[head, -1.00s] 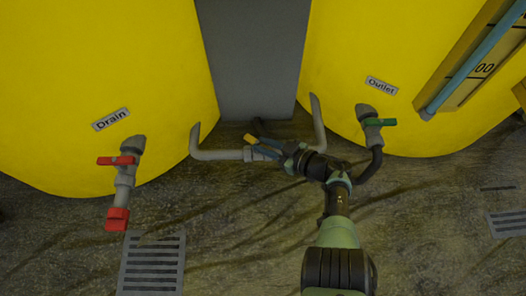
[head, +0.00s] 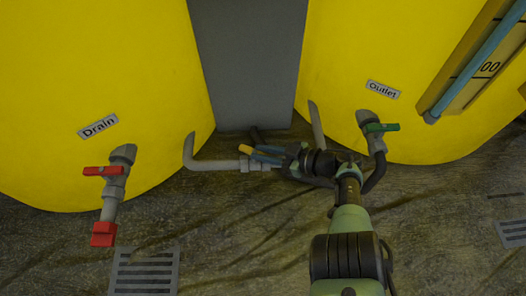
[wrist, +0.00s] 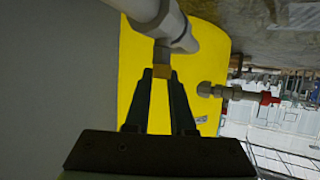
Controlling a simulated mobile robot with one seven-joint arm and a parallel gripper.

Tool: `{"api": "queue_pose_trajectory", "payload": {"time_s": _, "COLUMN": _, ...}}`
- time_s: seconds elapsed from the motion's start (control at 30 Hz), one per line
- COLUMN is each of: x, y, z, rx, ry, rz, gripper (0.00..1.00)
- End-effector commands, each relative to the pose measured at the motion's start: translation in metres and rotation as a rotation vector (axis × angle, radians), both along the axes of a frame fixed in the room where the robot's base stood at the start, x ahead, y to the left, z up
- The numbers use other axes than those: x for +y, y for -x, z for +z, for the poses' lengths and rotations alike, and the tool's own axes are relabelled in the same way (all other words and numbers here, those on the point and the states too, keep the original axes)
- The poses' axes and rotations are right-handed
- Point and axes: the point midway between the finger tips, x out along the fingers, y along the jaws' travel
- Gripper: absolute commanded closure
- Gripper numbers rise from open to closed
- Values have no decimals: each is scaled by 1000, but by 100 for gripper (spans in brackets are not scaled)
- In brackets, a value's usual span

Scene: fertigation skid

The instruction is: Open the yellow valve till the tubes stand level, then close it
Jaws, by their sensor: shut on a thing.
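The yellow valve handle (head: 246,149) sits on the grey pipe (head: 215,165) joining the two yellow tanks low down. Only its yellow end shows clearly in the head view, just above the pipe.
The left tank (head: 90,70) has a red-handled drain valve (head: 103,171). The right tank (head: 345,60) has a green-handled outlet valve (head: 381,127) close to my arm. A grey panel (head: 248,60) stands between the tanks. Grates (head: 145,272) lie in the floor.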

Motion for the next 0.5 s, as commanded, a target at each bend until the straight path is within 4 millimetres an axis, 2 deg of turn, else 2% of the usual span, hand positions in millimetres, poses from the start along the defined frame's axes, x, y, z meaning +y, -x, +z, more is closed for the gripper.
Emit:
{"api": "queue_pose_trajectory", "payload": {"time_s": 0.03, "x": 1, "y": 0, "z": 0, "rx": -1, "ry": 2, "rz": 2, "gripper": 100}}
{"api": "queue_pose_trajectory", "payload": {"time_s": 0.07, "x": 1, "y": 0, "z": 0, "rx": -1, "ry": 2, "rz": 2, "gripper": 76}}
{"api": "queue_pose_trajectory", "payload": {"time_s": 0.2, "x": 1, "y": 0, "z": 0, "rx": -1, "ry": 2, "rz": 2, "gripper": 51}}
{"api": "queue_pose_trajectory", "payload": {"time_s": 0.23, "x": 1, "y": 0, "z": 0, "rx": -1, "ry": 2, "rz": 2, "gripper": 48}}
{"api": "queue_pose_trajectory", "payload": {"time_s": 0.5, "x": 0, "y": 0, "z": 0, "rx": -1, "ry": 0, "rz": 0, "gripper": 48}}
